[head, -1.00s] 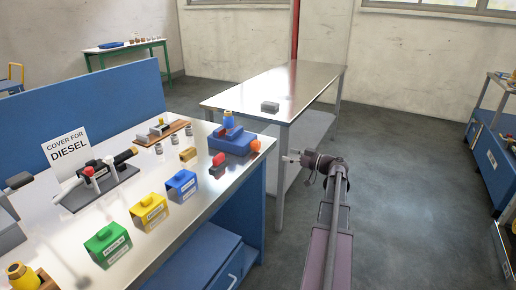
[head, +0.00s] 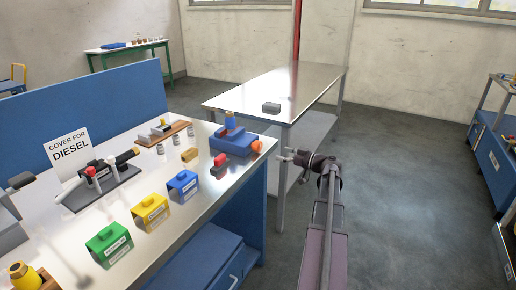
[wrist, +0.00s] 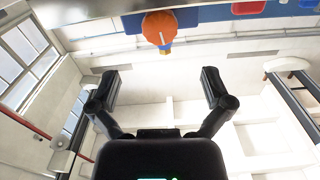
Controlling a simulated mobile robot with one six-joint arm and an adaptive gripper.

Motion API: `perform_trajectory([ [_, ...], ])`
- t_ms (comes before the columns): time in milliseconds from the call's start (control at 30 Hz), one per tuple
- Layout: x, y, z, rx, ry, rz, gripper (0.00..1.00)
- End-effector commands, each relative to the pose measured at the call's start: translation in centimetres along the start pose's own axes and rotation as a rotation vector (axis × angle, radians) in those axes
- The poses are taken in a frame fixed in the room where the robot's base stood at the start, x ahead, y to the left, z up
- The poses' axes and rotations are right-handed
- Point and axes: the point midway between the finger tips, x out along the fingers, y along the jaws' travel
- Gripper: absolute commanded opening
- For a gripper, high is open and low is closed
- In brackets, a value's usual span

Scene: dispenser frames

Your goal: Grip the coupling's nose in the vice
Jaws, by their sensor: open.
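A blue vice (head: 236,141) with an orange knob (head: 257,146) stands near the right end of the workbench. A blue and yellow piece (head: 230,121), apparently the coupling, stands upright on or between its jaws; I cannot tell which. My gripper (head: 284,155) is off the bench's right edge, to the right of the vice. In the wrist view my gripper (wrist: 160,82) has its fingers wide apart with nothing between them. The orange knob (wrist: 160,25) lies beyond the fingers at the top, with the blue tip of the piece (wrist: 165,49) just below it.
Blue (head: 183,185), yellow (head: 150,212) and green (head: 108,243) boxes line the workbench's front. A red and dark item (head: 220,165) lies near the vice. A metal table (head: 290,90) with a grey block stands behind. Floor at the right is open.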

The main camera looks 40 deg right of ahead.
Motion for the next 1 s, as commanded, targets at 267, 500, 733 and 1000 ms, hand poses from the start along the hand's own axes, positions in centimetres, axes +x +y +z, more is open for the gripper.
perform_trajectory([
  [267, 4.3, 0.1, 0.0, 0.0, 0.0, -0.002, 1.0],
  [500, 7.7, 0.1, 0.0, 0.0, 0.0, -0.001, 1.0],
  [733, 9.8, 0.1, 0.0, 0.0, 0.0, 0.0, 1.0],
  [1000, 10.4, 0.0, 0.0, 0.0, 0.0, 0.0, 1.0],
])
